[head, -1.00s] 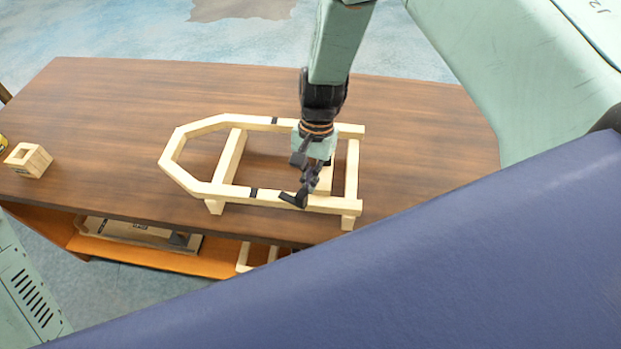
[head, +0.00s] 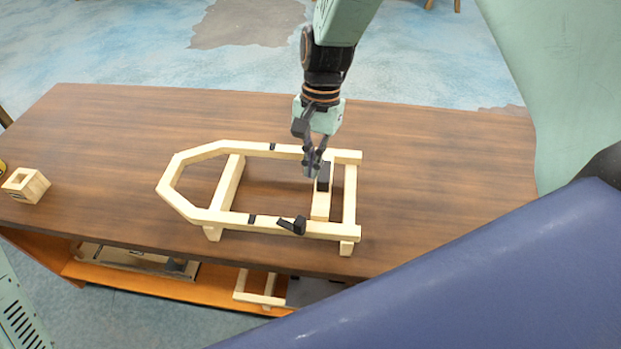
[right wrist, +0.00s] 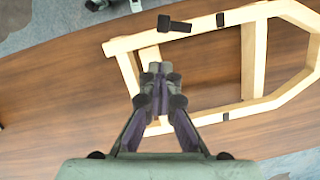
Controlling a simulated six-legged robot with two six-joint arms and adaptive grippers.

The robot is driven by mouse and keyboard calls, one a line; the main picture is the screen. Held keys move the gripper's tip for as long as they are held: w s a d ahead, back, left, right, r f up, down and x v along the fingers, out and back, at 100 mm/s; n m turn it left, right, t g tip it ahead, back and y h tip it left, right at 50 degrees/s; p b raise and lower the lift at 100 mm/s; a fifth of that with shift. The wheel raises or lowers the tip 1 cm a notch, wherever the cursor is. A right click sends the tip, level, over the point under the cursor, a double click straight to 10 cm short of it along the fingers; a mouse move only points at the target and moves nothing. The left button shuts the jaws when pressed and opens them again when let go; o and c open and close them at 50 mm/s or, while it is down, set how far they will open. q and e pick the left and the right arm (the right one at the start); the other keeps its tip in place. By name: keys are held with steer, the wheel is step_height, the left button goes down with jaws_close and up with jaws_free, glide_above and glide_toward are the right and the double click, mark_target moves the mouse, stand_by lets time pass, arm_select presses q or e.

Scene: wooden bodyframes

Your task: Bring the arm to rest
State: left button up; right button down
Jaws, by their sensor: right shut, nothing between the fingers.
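My right arm comes down from the top of the head view. Its gripper (head: 313,172) is shut and empty, above the right end of the wooden bodyframe (head: 228,196). The fingertips appear over the frame's inner crossbar near a black block (head: 323,177); whether they touch it I cannot tell. In the right wrist view the shut gripper (right wrist: 158,72) points at the same end of the bodyframe (right wrist: 247,60). A black clamp-like piece (head: 292,225) lies on the frame's near rail and also shows in the right wrist view (right wrist: 174,24). My left gripper is not in view.
The bodyframe rests on a brown wooden table (head: 430,150). A small hollow wooden block (head: 26,185) stands at the table's left. An orange shelf (head: 140,281) below the near edge holds more wooden pieces. The table's right side is largely clear.

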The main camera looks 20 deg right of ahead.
steer(key=shift+r, duration=0.3)
steer(key=shift+n+h, duration=0.5)
steer(key=shift+n, duration=0.3)
steer(key=s+f, duration=0.2)
steer(key=s+d+f, duration=0.1)
steer(key=f, duration=0.2)
steer(key=s+d+f, duration=0.1)
steer(key=s+f, duration=0.1)
steer(key=f, duration=0.1)
steer(key=shift+s+f, duration=0.1)
steer(key=shift+s, duration=0.25)
steer(key=s+d+f+n+t+h, duration=0.1)
steer(key=s+f+n, duration=0.25)
steer(key=s, duration=0.75)
steer(key=s+d+f+n+t, duration=0.1)
steer(key=s+f+n, duration=0.3)
steer(key=s, duration=0.7)
step_height(320, 180, down, 22)
steer(key=b, duration=2)
steer(key=shift+s+a+b, duration=0.2)
steer(key=shift+s+b, duration=0.05)
steer(key=shift+b, duration=0.1)
